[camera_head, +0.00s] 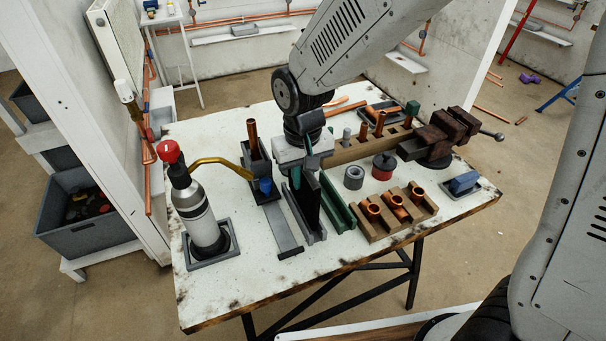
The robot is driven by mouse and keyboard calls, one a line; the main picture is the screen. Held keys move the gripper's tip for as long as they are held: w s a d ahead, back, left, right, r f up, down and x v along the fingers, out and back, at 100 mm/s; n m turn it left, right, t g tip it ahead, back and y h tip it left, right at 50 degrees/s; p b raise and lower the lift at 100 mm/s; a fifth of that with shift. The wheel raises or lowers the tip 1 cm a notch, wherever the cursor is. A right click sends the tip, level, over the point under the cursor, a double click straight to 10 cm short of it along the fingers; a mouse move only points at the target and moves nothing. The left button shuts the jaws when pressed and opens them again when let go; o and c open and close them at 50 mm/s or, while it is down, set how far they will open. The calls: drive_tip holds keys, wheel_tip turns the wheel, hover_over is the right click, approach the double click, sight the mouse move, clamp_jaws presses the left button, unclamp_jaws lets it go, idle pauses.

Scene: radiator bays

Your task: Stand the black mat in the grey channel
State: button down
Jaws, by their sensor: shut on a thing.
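My gripper (306,163) points down over the middle of the bench and is shut on the black mat (308,208). The mat is held upright, with its broad face on edge. The grey channel (317,239) lies on the bench directly under the mat, running toward the near edge. The mat's lower edge is at or between the channel's walls; I cannot tell whether it touches the floor of the channel. The top of the mat is hidden by my gripper.
A green channel (339,208) lies close to the right. A grey bar with a blue handle (265,187) lies close to the left. A torch (199,211) stands further left. A wooden rack with copper fittings (397,213) is on the right. The bench's near left is clear.

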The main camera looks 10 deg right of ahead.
drive_tip(key=shift+f, duration=0.1)
drive_tip(key=shift+f, duration=1.3)
drive_tip(key=c, duration=1.3)
unclamp_jaws()
drive_tip(key=shift+r, duration=3.5)
